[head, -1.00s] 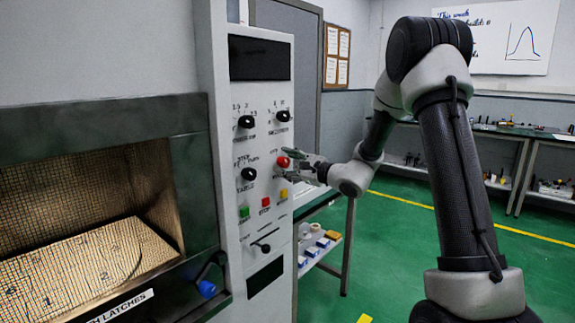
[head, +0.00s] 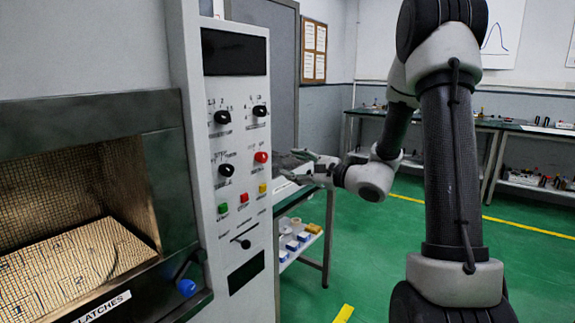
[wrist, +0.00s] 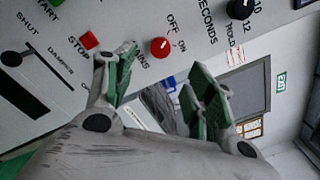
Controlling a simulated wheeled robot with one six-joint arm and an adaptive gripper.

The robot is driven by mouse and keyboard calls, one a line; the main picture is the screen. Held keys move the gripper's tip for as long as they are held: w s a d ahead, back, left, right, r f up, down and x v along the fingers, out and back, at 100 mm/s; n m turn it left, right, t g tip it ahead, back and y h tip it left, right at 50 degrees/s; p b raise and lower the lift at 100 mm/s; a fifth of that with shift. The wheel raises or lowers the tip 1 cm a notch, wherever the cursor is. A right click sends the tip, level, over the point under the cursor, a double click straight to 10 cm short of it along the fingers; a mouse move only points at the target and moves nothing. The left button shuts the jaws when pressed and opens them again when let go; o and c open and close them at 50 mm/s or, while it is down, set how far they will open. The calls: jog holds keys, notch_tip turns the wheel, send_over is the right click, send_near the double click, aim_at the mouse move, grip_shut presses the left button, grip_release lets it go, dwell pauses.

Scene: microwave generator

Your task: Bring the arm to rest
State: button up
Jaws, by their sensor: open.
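My gripper (head: 298,166) is open and empty, to the right of the control panel (head: 240,190) in the head view. Its green-padded fingers (wrist: 165,90) are spread in the wrist view, with nothing between them but the background. The red round mains knob (head: 261,157) is on the panel, left of the fingertips, with a gap between them in the head view. The knob also shows in the wrist view (wrist: 160,47), above and between the fingers. My arm is bent, with its wrist low and reaching left.
The open chamber (head: 60,262) of the microwave generator is at the left, with a blue-tipped latch (head: 186,287) at its corner. A shelf unit (head: 318,222) with small boxes stands behind the panel. Workbenches (head: 500,127) line the back wall. Green floor (head: 365,250) is clear.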

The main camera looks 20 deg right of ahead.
dwell(0.4)
jog(key=s+a+f+n+g, duration=0.1)
jog(key=s+f+n+g, duration=0.25)
jog(key=s, duration=0.35)
jog(key=s+f+n+g, duration=0.25)
jog(key=s+g, duration=0.25)
jog(key=s, duration=0.3)
jog(key=s+a+f+n+g, duration=0.1)
jog(key=s+f+n+g, duration=0.25)
jog(key=s, duration=0.35)
jog(key=s+d+r+n+g+h, duration=0.2)
jog(key=s+d+r+n+h, duration=0.1)
jog(key=s+d+n+h, duration=0.55)
jog(key=s+d+r+n+t+h, duration=0.1)
jog(key=s+r+t+h, duration=0.1)
jog(key=r, duration=0.6)
jog(key=shift+s+d+r+n+t, duration=0.25)
jog(key=shift+s+r+n+t, duration=0.1)
jog(key=shift+s+t, duration=0.6)
